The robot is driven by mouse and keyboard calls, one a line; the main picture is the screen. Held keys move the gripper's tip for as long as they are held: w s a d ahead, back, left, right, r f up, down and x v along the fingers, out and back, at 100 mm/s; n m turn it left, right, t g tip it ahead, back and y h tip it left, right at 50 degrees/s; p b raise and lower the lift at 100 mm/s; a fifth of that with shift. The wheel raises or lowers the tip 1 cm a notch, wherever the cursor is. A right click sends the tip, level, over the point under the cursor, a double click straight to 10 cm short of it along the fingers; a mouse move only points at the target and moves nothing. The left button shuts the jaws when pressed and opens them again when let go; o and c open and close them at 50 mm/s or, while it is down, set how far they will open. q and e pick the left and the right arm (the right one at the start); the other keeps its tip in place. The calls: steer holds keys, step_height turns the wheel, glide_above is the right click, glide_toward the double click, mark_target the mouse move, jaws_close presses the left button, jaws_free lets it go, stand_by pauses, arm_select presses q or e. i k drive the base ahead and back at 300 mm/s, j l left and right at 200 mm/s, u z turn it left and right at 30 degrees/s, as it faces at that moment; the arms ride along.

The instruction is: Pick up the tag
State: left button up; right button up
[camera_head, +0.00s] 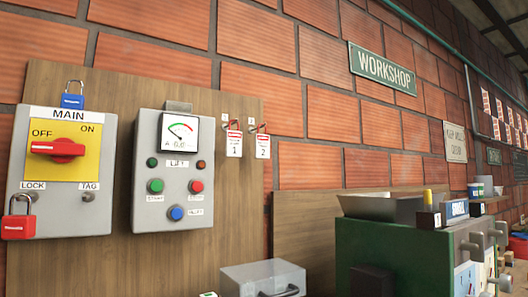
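Two white and red tags hang from hooks on the wooden board: tag 1 (234,144) on the left and tag 2 (263,146) on the right. The main switch box (62,172) is at the left, with a red rotary handle (58,148) on a yellow plate, pointing toward OFF. A red padlock (19,226) hangs at its LOCK point, and a blue padlock (73,100) is at its top. The peg marked TAG (89,197) shows nothing hanging on it. Neither of my grippers is in view.
The grey lift control box (173,173) with a gauge and coloured buttons stands right of the switch box. A green machine (405,258) with a grey tray stands at the right. A WORKSHOP sign (383,69) is on the brick wall.

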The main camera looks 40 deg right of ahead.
mark_target(233, 141)
steer(key=z, duration=0.95)
